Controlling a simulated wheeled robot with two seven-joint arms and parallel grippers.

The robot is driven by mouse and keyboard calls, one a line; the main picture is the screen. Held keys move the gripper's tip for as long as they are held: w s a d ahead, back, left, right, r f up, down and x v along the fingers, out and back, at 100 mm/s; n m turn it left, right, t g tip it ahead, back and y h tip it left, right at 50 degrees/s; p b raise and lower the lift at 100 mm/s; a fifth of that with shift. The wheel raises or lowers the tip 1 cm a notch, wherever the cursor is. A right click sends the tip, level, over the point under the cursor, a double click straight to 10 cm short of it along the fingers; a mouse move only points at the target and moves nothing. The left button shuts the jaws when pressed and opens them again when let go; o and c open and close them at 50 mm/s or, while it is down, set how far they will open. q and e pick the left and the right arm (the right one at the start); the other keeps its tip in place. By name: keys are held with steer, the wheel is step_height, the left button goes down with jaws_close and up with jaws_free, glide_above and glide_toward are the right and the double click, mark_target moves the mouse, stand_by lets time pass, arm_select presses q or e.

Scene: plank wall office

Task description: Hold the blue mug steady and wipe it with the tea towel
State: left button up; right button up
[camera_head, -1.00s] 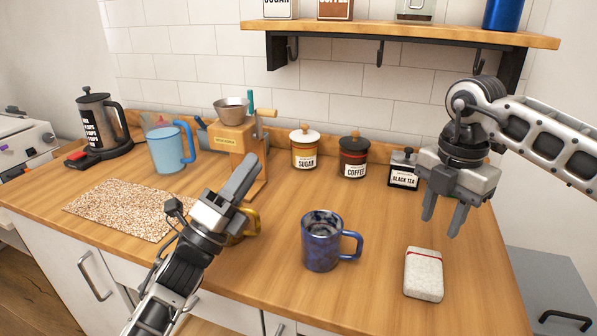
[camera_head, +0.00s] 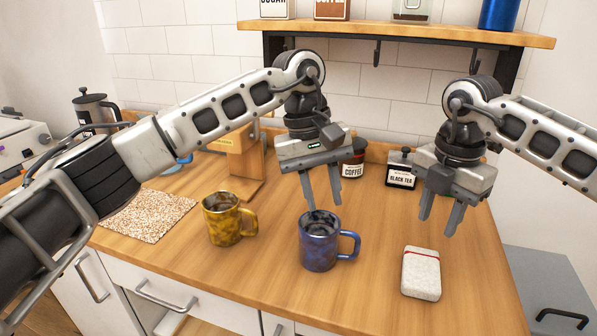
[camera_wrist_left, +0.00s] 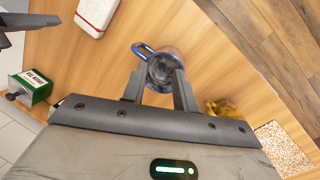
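The blue mug (camera_head: 319,250) stands upright on the wooden counter, its handle to the right. In the left wrist view the mug (camera_wrist_left: 163,68) shows just past my fingertips. My left gripper (camera_head: 322,203) is open and empty, pointing down over the mug's rim; I cannot tell whether it touches. The folded, pale speckled tea towel (camera_head: 421,274) with a red stripe lies to the right of the mug. It also shows in the left wrist view (camera_wrist_left: 96,14). My right gripper (camera_head: 438,226) is open and empty above the counter, behind the towel.
A yellow mug (camera_head: 228,220) stands left of the blue mug. A speckled mat (camera_head: 150,215) lies further left. A shelf (camera_head: 400,35) hangs above the counter.

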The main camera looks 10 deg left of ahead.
mark_target(300, 256)
arm_select(q)
steer(key=w+a+r+y, duration=0.2)
steer(key=a+y, duration=0.1)
steer(key=a, duration=0.1)
steer(key=shift+t, duration=0.4)
step_height(300, 256, down, 16)
steer(key=shift+s+r, duration=0.1)
steer(key=shift+s, duration=0.05)
jaws_close()
